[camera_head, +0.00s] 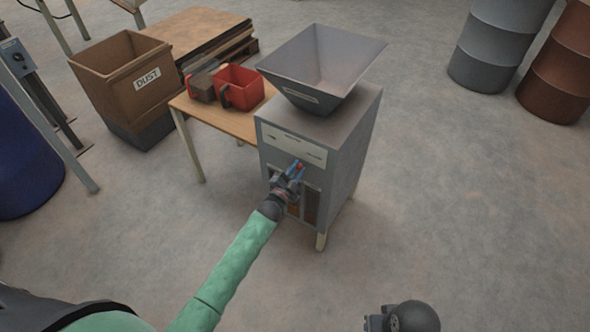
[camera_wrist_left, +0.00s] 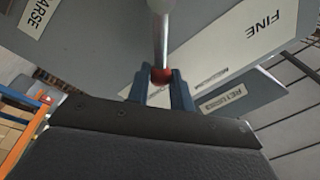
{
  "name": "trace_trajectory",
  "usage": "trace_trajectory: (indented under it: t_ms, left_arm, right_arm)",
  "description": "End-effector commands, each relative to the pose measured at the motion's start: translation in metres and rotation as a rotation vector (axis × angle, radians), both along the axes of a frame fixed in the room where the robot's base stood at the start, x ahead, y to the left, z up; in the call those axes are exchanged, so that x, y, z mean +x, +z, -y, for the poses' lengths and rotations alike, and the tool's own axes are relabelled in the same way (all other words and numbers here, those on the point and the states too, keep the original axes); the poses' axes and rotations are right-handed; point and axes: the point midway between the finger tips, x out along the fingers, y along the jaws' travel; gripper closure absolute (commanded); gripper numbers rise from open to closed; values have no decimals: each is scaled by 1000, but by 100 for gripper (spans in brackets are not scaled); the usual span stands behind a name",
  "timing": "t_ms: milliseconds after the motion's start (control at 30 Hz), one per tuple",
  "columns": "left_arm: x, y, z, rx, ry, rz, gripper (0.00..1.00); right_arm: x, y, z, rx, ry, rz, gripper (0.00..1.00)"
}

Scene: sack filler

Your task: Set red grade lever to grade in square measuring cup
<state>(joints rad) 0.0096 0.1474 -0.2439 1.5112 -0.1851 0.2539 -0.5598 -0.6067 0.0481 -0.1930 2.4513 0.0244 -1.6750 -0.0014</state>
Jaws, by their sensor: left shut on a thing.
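The red grade lever is a metal rod ending in a red knob (camera_head: 299,165) on the front of the grey sack filler (camera_head: 352,140). In the left wrist view the knob (camera_wrist_left: 161,76) sits between the blue fingertips of my left gripper (camera_head: 292,174), which is shut on it. The rod lies between a label ending in "ARSE" (camera_wrist_left: 38,15) and a "FINE" label (camera_wrist_left: 266,28). A dark part of my right arm shows at the bottom.
A hopper (camera_head: 322,66) tops the filler. The wooden table (camera_head: 205,112) stands against its left side. A brown "DUST" bin (camera_head: 127,76) is farther left. Grey (camera_head: 497,42) and rust-red (camera_head: 556,65) drums stand at the back right. The floor in front and right is clear.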

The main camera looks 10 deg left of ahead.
Motion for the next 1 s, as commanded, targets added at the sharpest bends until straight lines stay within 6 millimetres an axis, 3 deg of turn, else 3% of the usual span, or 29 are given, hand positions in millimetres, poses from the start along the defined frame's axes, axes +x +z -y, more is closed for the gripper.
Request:
trace_trajectory:
  t_ms: [633,667,767,1000]
  left_arm:
    - [-2,-4,3,48,-1,15,100]
    - [-2,-4,3,48,-1,15,74]
    - [-2,-4,3,47,0,15,56]
    - [-1,-3,3,47,0,16,56]
  right_arm:
    - [2,-6,-5,12,4,14,64]
    - [2,-6,-5,12,4,14,64]
    - [2,-6,-5,12,4,13,64]
    - [2,-6,-5,12,5,14,64]
